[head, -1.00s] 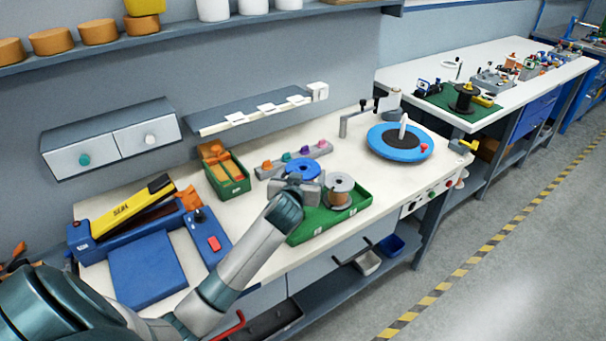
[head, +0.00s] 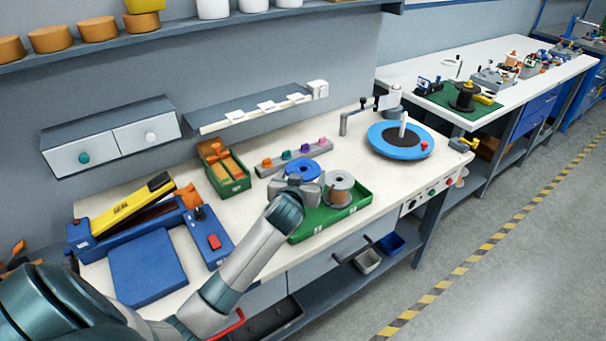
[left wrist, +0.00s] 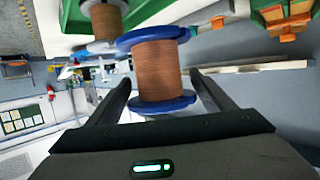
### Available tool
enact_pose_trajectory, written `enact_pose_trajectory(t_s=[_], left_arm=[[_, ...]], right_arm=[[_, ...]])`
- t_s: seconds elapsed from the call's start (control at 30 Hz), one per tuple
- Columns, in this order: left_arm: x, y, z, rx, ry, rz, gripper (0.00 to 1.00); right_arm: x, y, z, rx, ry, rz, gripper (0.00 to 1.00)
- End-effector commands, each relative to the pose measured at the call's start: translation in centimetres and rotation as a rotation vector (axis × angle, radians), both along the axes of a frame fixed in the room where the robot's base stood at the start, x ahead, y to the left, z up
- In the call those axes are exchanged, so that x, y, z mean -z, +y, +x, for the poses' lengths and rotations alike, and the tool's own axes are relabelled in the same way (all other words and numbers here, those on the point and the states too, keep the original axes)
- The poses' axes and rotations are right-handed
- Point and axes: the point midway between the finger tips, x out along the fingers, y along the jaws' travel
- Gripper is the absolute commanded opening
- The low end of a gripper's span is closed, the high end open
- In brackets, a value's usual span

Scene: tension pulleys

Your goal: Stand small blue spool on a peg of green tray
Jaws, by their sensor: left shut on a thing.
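The small blue spool (head: 302,170), with blue flanges and copper-coloured winding, is held in my left gripper (head: 302,186) over the left part of the green tray (head: 316,224). In the left wrist view the blue spool (left wrist: 156,72) sits between the two dark fingers of the left gripper (left wrist: 160,95). The gripper and arm hide its lower part and the tray's left side in the head view, so I cannot tell whether it touches a peg. A grey-flanged copper spool (head: 340,188) stands upright in the tray to the right. My right gripper is not in view.
A green box with orange parts (head: 226,172) and a grey strip with coloured knobs (head: 290,156) stand behind. A blue turntable (head: 400,142) is to the right. The blue sealer (head: 140,225) is on the left.

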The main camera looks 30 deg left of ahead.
Motion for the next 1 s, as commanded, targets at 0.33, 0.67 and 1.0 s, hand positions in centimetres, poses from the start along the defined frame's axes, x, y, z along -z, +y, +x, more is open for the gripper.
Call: enact_pose_trajectory(t_s=[0.33, 0.67, 1.0], left_arm=[[0.8, 0.0, 0.0, 0.0, -0.004, 0.002, 0.3], [1.6, 0.0, 0.0, 0.0, -0.004, 0.002, 0.3], [1.8, 0.0, 0.0, 0.0, -0.005, 0.002, 0.3]], right_arm=[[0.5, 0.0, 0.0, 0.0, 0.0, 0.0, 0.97], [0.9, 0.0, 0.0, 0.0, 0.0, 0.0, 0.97], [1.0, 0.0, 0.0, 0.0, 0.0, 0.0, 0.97]])
